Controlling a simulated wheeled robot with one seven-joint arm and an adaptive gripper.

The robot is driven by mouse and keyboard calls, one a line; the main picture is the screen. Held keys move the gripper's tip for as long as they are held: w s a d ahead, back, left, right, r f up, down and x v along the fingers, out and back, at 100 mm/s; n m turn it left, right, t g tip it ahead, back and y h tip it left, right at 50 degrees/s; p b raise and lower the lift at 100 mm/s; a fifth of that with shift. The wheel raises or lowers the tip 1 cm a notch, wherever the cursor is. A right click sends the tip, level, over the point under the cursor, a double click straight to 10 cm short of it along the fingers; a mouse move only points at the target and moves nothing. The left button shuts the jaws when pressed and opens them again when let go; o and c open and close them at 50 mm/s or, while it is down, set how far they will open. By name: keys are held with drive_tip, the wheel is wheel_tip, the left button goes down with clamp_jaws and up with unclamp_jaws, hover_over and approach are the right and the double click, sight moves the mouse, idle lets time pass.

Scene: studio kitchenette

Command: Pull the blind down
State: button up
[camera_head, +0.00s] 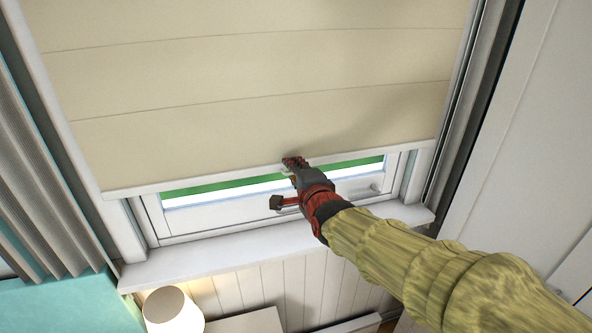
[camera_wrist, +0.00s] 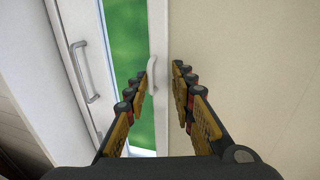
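The cream blind (camera_head: 250,90) hangs over most of the window, and a strip of glass shows below it. A white rail (camera_head: 160,186) runs along its bottom edge, with a small white curved handle (camera_wrist: 153,76). My gripper (camera_head: 293,163) is at the middle of this rail, partly hiding it in the head view. In the wrist view my gripper (camera_wrist: 164,72) is open, its fingers on either side of the rail. The handle lies between the fingertips, close to the left one. I cannot tell whether a finger touches it.
The white window frame (camera_head: 200,223) has a grey handle (camera_wrist: 88,72). A white sill (camera_head: 215,255) lies below. A grey curtain (camera_head: 40,170) hangs at left, and a lamp (camera_head: 172,312) stands below the sill. A tall white panel (camera_head: 520,130) is close at right.

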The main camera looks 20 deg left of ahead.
drive_tip(key=shift+r+p, duration=1.25)
drive_tip(key=shift+r, duration=0.45)
drive_tip(key=b, duration=0.1)
approach(289, 155)
drive_tip(key=v, duration=0.4)
drive_tip(key=shift+a+r, duration=0.1)
drive_tip(key=shift+b, duration=0.55)
